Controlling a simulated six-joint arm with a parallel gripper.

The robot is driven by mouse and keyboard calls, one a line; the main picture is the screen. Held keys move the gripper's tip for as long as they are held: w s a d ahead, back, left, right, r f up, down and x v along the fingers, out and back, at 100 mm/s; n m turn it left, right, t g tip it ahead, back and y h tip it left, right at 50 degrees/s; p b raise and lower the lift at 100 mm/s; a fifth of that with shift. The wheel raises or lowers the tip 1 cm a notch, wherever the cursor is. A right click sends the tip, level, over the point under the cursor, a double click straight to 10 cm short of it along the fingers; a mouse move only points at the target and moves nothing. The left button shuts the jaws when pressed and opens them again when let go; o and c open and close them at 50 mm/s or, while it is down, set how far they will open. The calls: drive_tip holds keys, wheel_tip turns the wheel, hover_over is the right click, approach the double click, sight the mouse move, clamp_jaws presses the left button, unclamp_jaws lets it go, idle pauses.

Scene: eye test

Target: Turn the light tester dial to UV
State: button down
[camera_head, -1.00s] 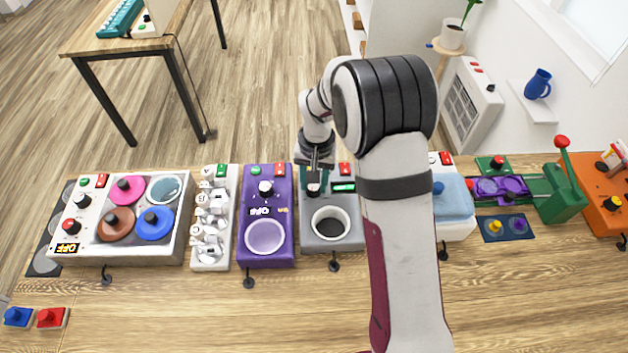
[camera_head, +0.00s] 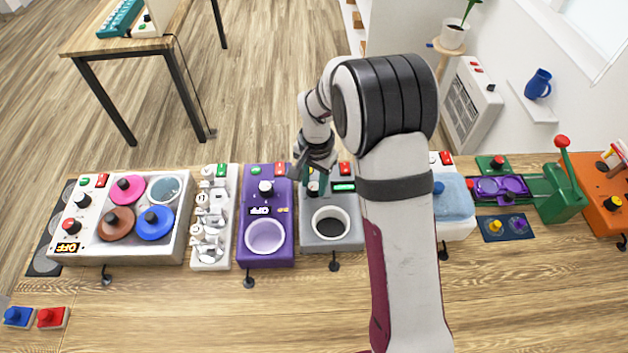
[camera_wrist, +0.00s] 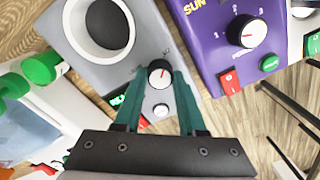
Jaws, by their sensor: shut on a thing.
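My gripper (camera_wrist: 161,78) is at the neighbouring grey unit (camera_wrist: 85,62), not at the purple one. Its two teal fingers are closed around the grey unit's dial (camera_wrist: 159,73), whose white face has a red pointer mark. In the head view, my gripper is above the back of the grey unit, partly hiding that dial.
A red button (camera_wrist: 229,82) and a green button (camera_wrist: 269,62) are beside the purple dial. A white unit with several knobs (camera_head: 223,258) stands left of the purple unit. A blue-topped unit (camera_head: 452,193) is to the right, partly behind my arm. The front tabletop (camera_head: 190,315) is mostly clear.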

sight(316, 187)
drive_tip(key=shift+c, duration=2.4)
unclamp_jaws()
wheel_tip(316, 187, up, 16)
drive_tip(key=shift+s+d, duration=0.15)
drive_tip(key=shift+d, duration=0.1)
drive_tip(key=shift+f, duration=0.1)
drive_tip(key=s+d, duration=0.2)
drive_tip(key=s, duration=1.2)
drive_tip(key=s+d+n+y, duration=0.1)
drive_tip(key=s, duration=1.4)
drive_tip(key=shift+d+f, duration=0.2)
drive_tip(key=shift+d, duration=0.15)
